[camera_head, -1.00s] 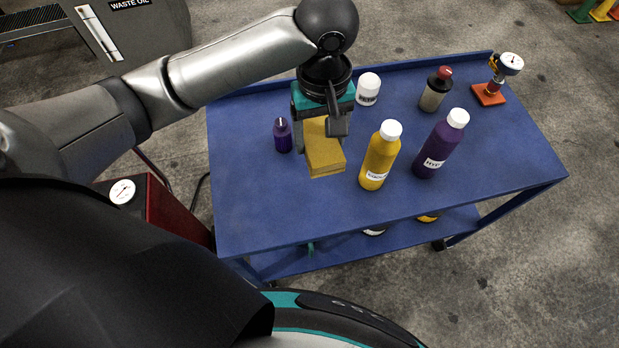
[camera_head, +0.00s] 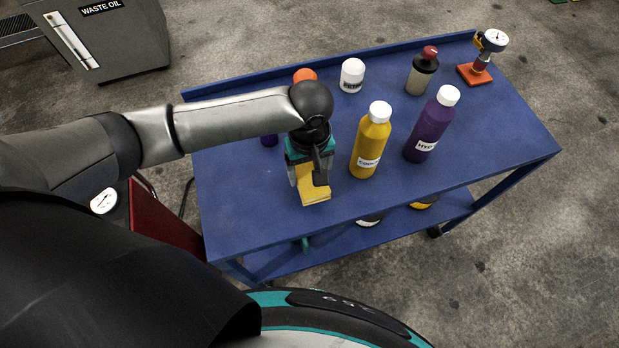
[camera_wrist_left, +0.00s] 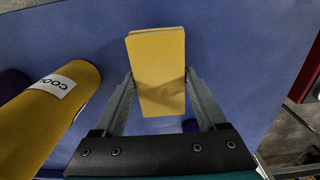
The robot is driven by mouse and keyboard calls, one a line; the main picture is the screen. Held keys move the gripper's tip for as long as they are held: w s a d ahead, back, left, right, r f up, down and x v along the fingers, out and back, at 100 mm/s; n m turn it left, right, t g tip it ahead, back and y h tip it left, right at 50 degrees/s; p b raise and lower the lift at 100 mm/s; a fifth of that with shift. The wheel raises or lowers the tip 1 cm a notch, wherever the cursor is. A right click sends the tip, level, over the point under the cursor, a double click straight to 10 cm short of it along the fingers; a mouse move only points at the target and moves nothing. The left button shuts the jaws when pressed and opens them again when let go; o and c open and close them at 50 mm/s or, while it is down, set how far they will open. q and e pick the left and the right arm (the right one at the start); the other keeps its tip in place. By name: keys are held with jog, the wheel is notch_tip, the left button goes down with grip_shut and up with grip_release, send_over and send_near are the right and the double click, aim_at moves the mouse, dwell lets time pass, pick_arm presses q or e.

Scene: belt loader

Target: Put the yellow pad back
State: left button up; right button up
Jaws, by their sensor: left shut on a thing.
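The yellow pad (camera_head: 315,194) is a rectangular block held between the fingers of my left gripper (camera_head: 309,180). The gripper points down over the front left part of the blue cart's top (camera_head: 245,215). In the left wrist view, the pad (camera_wrist_left: 158,60) sits between the two fingers of the gripper (camera_wrist_left: 159,82), with blue surface behind it. I cannot tell whether the pad touches the cart top. My right gripper is not in view.
A yellow bottle (camera_head: 371,145) stands close to the right of the gripper, with a purple bottle (camera_head: 431,128) beyond it. A white-capped jar (camera_head: 352,76), a dark shaker (camera_head: 422,74) and a gauge on an orange base (camera_head: 475,73) stand farther back. The front left top is clear.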

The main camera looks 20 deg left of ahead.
aim_at(310, 174)
pick_arm(q)
notch_tip(310, 174, down, 3)
jog(key=shift+r, duration=0.1)
jog(key=shift+f+b, duration=0.2)
jog(key=shift+b, duration=0.1)
jog(key=shift+f, duration=0.1)
jog(key=o, duration=1.1)
jog(key=shift+o, duration=0.2)
notch_tip(310, 174, up, 12)
jog(key=p, duration=0.2)
jog(key=shift+p, duration=0.35)
